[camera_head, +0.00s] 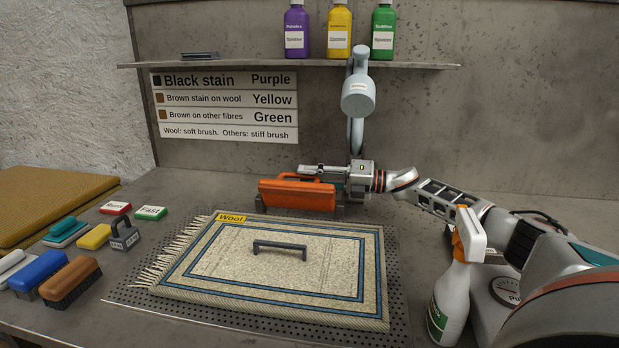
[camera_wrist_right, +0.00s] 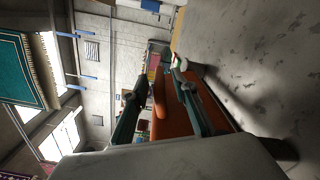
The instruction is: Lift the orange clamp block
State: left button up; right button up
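The orange clamp block (camera_head: 297,195) stands behind the back edge of the rug, with a raised orange handle on top. Its orange body also shows in the right wrist view (camera_wrist_right: 173,119). My right gripper (camera_head: 309,172) reaches in from the right at the height of the handle. In the wrist view my right gripper's dark fingers (camera_wrist_right: 160,75) are spread apart, with the orange handle (camera_wrist_right: 159,96) between them and gaps visible beside it. The block's underside is hidden in the head view. My left gripper is in neither view.
A rug (camera_head: 225,255) marked Wool lies on a perforated plate (camera_head: 398,300), with a dark handle (camera_head: 280,249) on it. A spray bottle (camera_head: 451,300) stands front right, near my right arm. Brushes and sponges lie left. A grey lamp-like head (camera_head: 358,95) hangs above the gripper.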

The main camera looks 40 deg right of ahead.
jog(key=v, duration=1.2)
dwell(0.5)
